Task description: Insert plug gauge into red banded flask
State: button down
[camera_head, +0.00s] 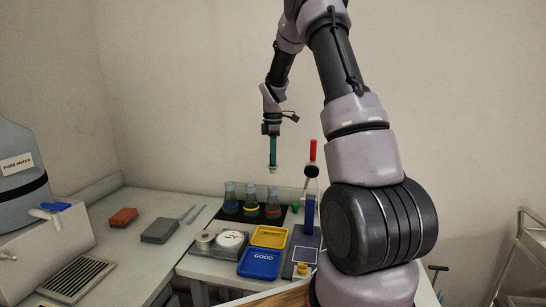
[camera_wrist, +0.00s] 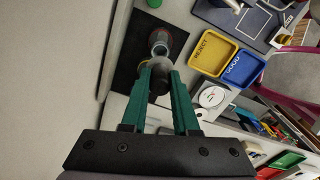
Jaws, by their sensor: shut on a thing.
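My gripper (camera_head: 273,160) points straight down with its green fingers shut on the plug gauge (camera_head: 273,169). The gauge's pale lower end shows below the fingertips. In the wrist view the gauge (camera_wrist: 160,78) is a dark and grey cylinder between the fingertips (camera_wrist: 158,80). The red banded flask (camera_head: 272,203) stands upright on a black mat, rightmost of three flasks, below the gauge with a clear gap. In the wrist view the flask (camera_wrist: 159,38) shows just beyond the gauge, which partly covers it. The gauge is outside the flask.
A yellow-banded flask (camera_head: 251,202) and a blue-banded flask (camera_head: 230,200) stand left of it on the black mat (camera_head: 246,216). Yellow (camera_head: 269,236) and blue (camera_head: 259,263) trays lie in front.

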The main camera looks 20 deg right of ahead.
aim_at(273, 173)
jog(key=shift+f, duration=2.5)
jog(key=shift+f, duration=1.7)
jog(key=shift+c, duration=0.6)
grip_release()
jog(key=shift+r, duration=4)
